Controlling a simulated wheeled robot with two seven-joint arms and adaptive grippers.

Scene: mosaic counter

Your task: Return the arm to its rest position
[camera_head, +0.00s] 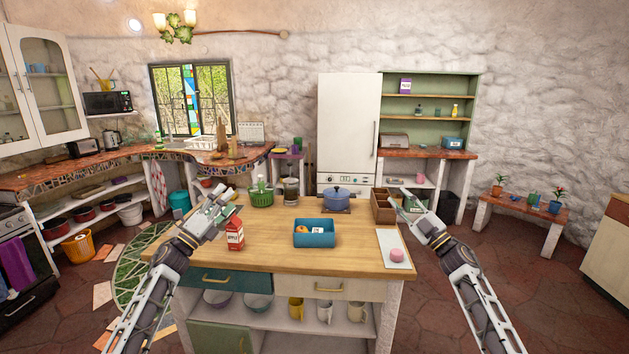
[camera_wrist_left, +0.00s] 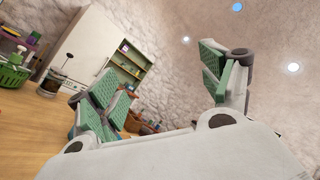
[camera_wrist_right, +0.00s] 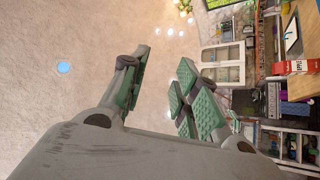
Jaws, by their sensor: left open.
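My left gripper (camera_head: 222,198) is raised over the left part of the wooden island counter, close to the red carton. In the left wrist view its green-padded fingers (camera_wrist_left: 160,65) stand wide apart with nothing between them. My right gripper (camera_head: 410,198) is raised at the right end of the counter, near the wooden compartment box. In the right wrist view its green-padded fingers (camera_wrist_right: 163,62) are apart and empty. Both forearms reach up from the lower edge of the head view.
The island counter (camera_head: 275,255) holds a red carton (camera_head: 235,236), a blue tray (camera_head: 315,240) with an orange item, a blue pot (camera_head: 338,197), a green basket (camera_head: 262,196), a wooden box (camera_head: 383,208), and a white board (camera_head: 394,238) with a pink item. The counter's front middle is clear.

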